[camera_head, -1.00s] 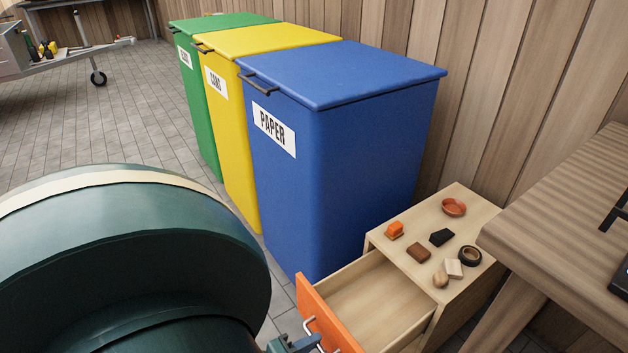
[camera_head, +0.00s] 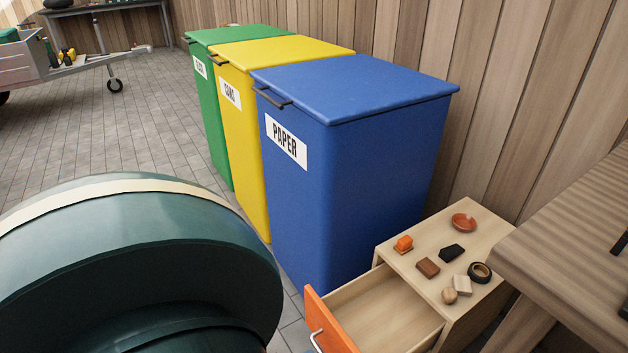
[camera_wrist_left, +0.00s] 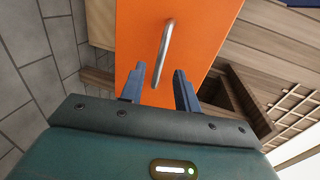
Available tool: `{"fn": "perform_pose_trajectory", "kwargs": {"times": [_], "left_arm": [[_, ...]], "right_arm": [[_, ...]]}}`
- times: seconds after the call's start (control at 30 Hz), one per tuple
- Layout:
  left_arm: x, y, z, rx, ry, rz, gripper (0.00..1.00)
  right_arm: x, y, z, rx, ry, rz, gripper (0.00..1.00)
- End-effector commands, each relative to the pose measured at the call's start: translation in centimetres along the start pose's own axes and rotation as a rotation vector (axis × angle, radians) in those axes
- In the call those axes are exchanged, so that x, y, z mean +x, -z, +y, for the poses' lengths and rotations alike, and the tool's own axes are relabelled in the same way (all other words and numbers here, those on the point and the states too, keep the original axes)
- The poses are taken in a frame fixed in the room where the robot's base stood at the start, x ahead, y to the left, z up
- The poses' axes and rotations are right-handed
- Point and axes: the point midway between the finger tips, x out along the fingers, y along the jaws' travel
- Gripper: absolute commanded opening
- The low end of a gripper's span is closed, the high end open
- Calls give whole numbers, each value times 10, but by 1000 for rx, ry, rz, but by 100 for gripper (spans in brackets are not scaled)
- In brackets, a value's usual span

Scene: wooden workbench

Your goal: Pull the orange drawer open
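The orange drawer (camera_head: 329,328) stands pulled out of the light wooden cabinet (camera_head: 474,222) at the lower right of the head view, and its empty inside shows. In the left wrist view its orange front (camera_wrist_left: 200,40) fills the upper middle, with a metal bar handle (camera_wrist_left: 165,52). The handle (camera_head: 316,341) also shows at the bottom of the head view. My left arm hides the lower left of the head view. My right gripper is not in view.
Green, yellow and blue bins (camera_head: 350,160) stand beside the cabinet. An orange dish (camera_head: 463,222), a black roll (camera_head: 480,272) and several small blocks lie on the cabinet top. A wooden workbench (camera_head: 570,240) is close on the right. Tiled floor (camera_head: 110,140) is free at the left.

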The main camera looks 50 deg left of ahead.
Motion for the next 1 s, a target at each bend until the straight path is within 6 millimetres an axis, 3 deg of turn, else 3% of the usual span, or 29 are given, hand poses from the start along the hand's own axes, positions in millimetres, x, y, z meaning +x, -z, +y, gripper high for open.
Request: {"fn": "perform_pose_trajectory", "kwargs": {"times": [0.03,0.2,0.4,0.6,1.0], "left_arm": [[-15,0,-2,-1,-6,-1,32],[-52,0,-1,0,-5,-1,32],[-82,0,-1,-1,-2,-1,32],[-91,0,0,0,0,0,32],[-91,0,0,0,0,0,32]], "right_arm": [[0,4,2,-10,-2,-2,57],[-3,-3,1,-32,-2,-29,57],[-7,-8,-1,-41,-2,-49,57],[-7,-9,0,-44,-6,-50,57],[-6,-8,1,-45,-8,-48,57]]}}
